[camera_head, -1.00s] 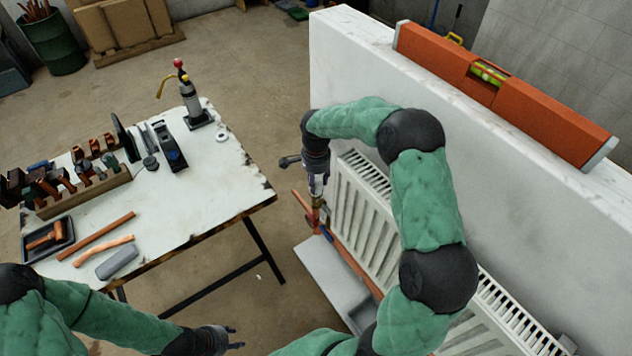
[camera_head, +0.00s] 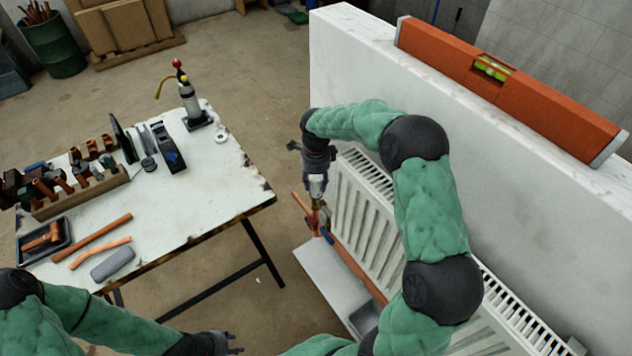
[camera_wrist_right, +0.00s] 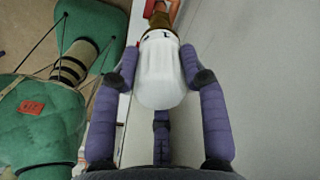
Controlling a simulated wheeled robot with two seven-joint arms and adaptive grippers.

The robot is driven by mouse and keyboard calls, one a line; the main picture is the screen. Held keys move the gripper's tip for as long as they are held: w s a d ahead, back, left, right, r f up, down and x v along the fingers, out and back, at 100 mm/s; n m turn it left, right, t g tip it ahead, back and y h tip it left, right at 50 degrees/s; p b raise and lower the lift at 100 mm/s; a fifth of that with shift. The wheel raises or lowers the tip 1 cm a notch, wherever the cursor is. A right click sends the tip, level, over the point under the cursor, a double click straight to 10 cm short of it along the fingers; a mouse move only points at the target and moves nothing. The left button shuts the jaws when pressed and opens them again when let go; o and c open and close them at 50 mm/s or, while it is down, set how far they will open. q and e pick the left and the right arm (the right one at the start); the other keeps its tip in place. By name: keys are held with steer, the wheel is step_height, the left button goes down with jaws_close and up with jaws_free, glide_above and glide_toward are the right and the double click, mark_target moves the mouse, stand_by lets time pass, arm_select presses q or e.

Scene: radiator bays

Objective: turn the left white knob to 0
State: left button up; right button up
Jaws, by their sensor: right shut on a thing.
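The left white knob (camera_wrist_right: 161,75) fills the middle of the right wrist view, with dark marks near its far end and a brass-coloured fitting beyond it. My right gripper (camera_wrist_right: 163,78) is shut on it, one purple-grey finger on each side. The number the knob is set to cannot be read. My left gripper (camera_head: 232,344) is at the bottom edge, empty and away from the radiators; its fingers look apart.
Copper pipes and a valve with a blue handle (camera_head: 326,235) lie close to my right gripper. A white wall (camera_head: 400,75) carrying an orange level (camera_head: 500,85) stands behind the radiators. A workbench (camera_head: 185,205) with tools is at the left. Open floor lies between.

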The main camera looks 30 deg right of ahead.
mark_target(316, 177)
steer(key=shift+m, duration=0.5)
steer(key=o, duration=1.1)
steer(key=shift+o, duration=0.2)
step_height(316, 177, up, 12)
